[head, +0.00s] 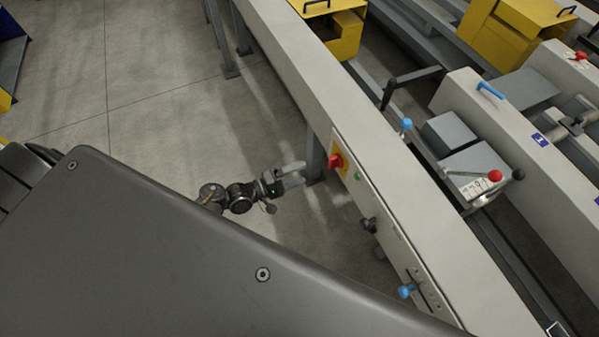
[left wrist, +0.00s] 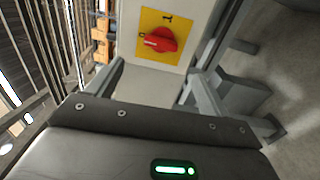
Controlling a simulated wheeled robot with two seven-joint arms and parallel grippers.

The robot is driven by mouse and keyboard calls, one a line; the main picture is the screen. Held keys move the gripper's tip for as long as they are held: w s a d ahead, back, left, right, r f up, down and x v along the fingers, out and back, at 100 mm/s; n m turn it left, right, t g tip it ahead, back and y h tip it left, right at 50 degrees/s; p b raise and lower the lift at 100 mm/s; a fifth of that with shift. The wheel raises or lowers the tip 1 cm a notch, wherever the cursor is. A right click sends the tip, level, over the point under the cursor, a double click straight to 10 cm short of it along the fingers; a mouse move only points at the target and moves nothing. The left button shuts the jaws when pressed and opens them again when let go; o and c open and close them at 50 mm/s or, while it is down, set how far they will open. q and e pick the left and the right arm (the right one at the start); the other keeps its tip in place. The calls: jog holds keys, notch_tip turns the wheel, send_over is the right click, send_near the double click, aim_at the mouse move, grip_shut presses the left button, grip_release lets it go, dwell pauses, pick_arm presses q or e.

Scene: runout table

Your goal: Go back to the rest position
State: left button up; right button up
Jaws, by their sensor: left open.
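My left gripper (head: 291,174) is in the middle of the head view, with its two fingers apart and nothing between them. Its fingers point right toward a red rotary switch (head: 336,161) on a yellow plate, on the side panel of the long machine. A gap shows between the fingertips and the switch in the head view. In the left wrist view the red switch (left wrist: 158,40) is ahead, above and between the open fingers (left wrist: 152,82). My right gripper is in neither view.
The long light-grey machine bed (head: 290,62) runs diagonally beside the gripper. Its panel (head: 380,215) carries a green button (head: 357,177), a black knob (head: 369,225) and a blue-handled lever (head: 406,291). Grey support legs stand under it. Open concrete floor (head: 160,110) lies to the left.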

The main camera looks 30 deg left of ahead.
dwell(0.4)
pick_arm(q)
jog(key=s+a+f+m+g+y, duration=0.2)
jog(key=s+f+m+g+y, duration=0.15)
jog(key=f, duration=0.75)
jog(key=s+a+f+m+g+y, duration=0.25)
jog(key=s+f+m+y, duration=0.2)
jog(key=f, duration=0.55)
jog(key=s+f+m+g+y, duration=0.1)
jog(key=s+f, duration=0.3)
jog(key=s, duration=0.6)
jog(key=s+a+f+m+g+y, duration=0.1)
jog(key=s+f+m+g, duration=0.1)
jog(key=s, duration=0.9)
jog(key=s+a+f+m+g+y, duration=0.1)
jog(key=s+f+g, duration=0.2)
jog(key=s+f, duration=0.3)
jog(key=s, duration=0.4)
jog(key=shift+s+f+m+g+y, duration=0.2)
jog(key=shift+s+m+g+y, duration=0.1)
jog(key=shift+g, duration=0.1)
